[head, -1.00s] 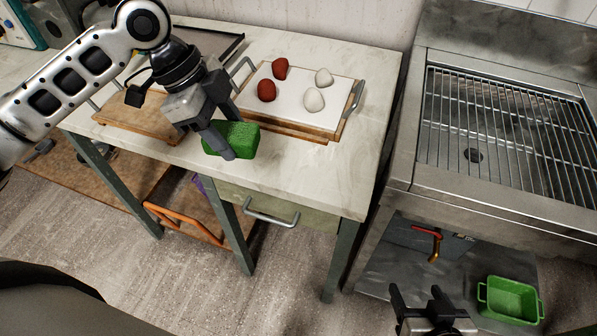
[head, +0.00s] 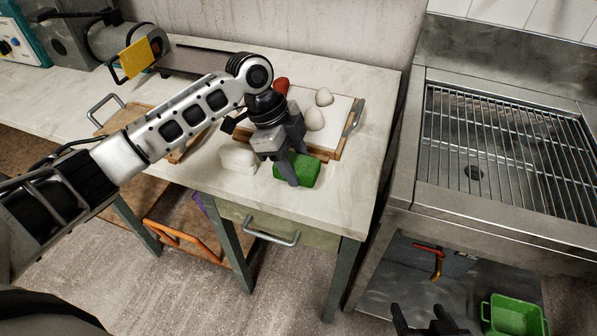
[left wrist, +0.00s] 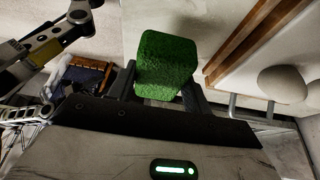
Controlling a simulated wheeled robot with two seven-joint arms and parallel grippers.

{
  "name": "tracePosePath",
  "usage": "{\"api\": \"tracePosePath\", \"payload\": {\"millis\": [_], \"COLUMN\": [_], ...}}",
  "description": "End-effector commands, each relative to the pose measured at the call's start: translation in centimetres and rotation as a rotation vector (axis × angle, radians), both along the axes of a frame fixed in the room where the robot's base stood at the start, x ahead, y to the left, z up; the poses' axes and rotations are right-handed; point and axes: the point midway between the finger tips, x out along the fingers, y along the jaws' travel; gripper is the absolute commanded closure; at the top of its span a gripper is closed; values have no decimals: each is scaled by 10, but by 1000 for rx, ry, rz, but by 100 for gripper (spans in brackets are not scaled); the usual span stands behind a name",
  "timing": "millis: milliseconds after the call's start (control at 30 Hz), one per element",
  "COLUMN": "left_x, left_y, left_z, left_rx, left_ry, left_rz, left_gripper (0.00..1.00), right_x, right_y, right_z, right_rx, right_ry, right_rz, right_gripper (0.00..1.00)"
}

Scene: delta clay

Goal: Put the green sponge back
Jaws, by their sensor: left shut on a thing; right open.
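The green sponge (head: 308,170) is at the front of the worktop, in front of the white tray. My left gripper (head: 293,166) is shut on it, with the fingers pointing down. In the left wrist view the sponge (left wrist: 166,62) sits between the two fingers (left wrist: 160,88). I cannot tell whether it touches the worktop or is just above it. My right gripper (head: 424,318) is open and empty at the bottom edge, low in front of the sink unit, partly cut off.
The white tray (head: 340,112) holds white lumps (head: 314,119) and a red lump (head: 281,86), partly hidden by my left arm. A white block (head: 238,158) lies left of the sponge. A green basket (head: 514,318) is under the steel sink (head: 440,190). The worktop's front right (head: 350,195) is clear.

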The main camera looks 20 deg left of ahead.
Motion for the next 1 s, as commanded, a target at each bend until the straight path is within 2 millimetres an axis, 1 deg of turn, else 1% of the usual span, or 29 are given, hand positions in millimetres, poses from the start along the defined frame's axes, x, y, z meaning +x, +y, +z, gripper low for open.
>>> {"api": "tracePosePath", "payload": {"millis": [167, 300, 367, 700, 733, 767, 800, 1000], "left_x": [5, 4, 4, 4, 4, 4, 4, 4], "left_y": [-7, -5, -5, -5, -5, -5, -5, -5], "left_z": [-10, -31, -37, -42, -41, -41, -41, -41], "left_rx": [0, 1, 1, 1, 1, 1, 1, 1], "left_ry": [-1, 2, 1, -1, -1, -1, -1, -1], "left_rz": [-2, 0, 1, -1, -1, -1, -1, -1], "left_gripper": [69, 69, 69, 69, 42, 34, 29, 29], "right_x": [1, 2, 2, -1, -1, -2, -2, -4], "right_y": [0, 1, 0, 0, 0, 0, 0, -1], "right_z": [1, 4, 4, 0, 0, 0, -1, -2], "right_rx": [3, 4, 3, 1, 1, 1, 1, 1], "right_ry": [-3, -4, -4, 4, 5, 6, 7, 12], "right_rz": [-3, -3, -4, -4, -4, -4, -4, -5], "right_gripper": [35, 35, 35, 35, 35, 35, 35, 35]}}
